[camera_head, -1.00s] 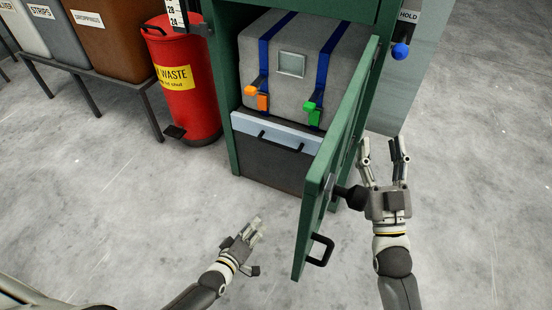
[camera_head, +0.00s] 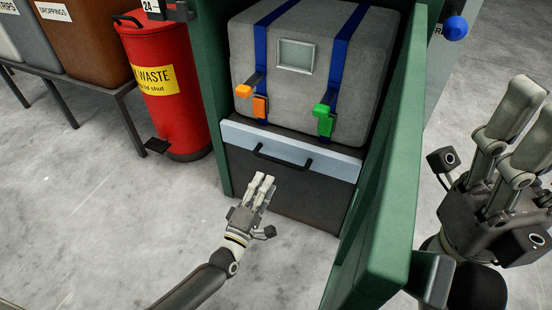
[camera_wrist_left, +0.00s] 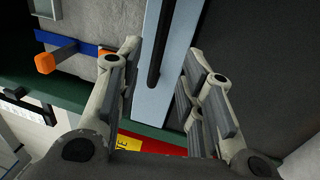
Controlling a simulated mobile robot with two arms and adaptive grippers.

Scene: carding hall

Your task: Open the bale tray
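The bale tray (camera_head: 230,131) has a pale blue top strip on a dark front, with a black bar handle (camera_head: 283,165). It sits closed in the green cabinet, under the grey bale. My left gripper (camera_head: 264,183) is open and empty, just in front of and below the handle. In the left wrist view the handle (camera_wrist_left: 156,50) and the blue strip (camera_wrist_left: 150,108) show beyond and between the spread fingers (camera_wrist_left: 160,65); I see no contact. My right gripper (camera_head: 535,105) is open at the right, beyond the green door, partly cut off by the picture edge.
The green cabinet door (camera_head: 399,170) stands open on the right, between my two grippers. The grey bale (camera_head: 255,60) has blue straps with an orange buckle (camera_head: 260,107) and a green buckle (camera_head: 324,120). A red waste bin (camera_head: 190,120) stands left of the cabinet. Floor in front is clear.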

